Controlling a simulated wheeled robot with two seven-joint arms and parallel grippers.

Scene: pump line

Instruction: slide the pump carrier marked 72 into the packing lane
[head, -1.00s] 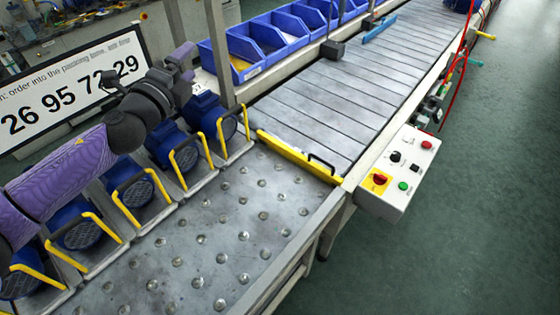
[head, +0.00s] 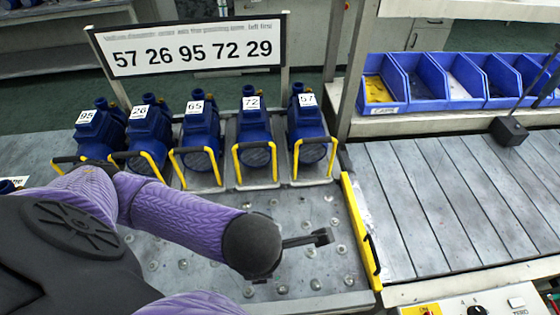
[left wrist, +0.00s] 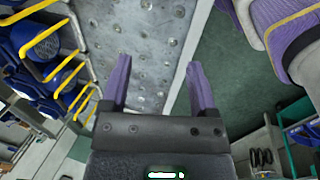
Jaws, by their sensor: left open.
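The pump carrier marked 72 (head: 252,137) stands in the row at the back of the ball table, between those marked 65 and 57. It holds a blue pump and has a yellow handle in front. The slatted lane (head: 440,205) lies at the right, with a yellow bar (head: 361,235) with a black handle across its near end. My left gripper (left wrist: 158,64) is open and empty in the left wrist view, above the ball table. In the head view my wrist hides its fingers. My right gripper is not in view.
Carriers marked 95 (head: 97,130), 26 (head: 150,130), 65 (head: 201,135) and 57 (head: 307,125) share the row. A sign (head: 190,50) reads 57 26 95 72 29. Blue bins (head: 420,82) line the lane's far side. The ball table (head: 310,215) is clear before carriers 72 and 57.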

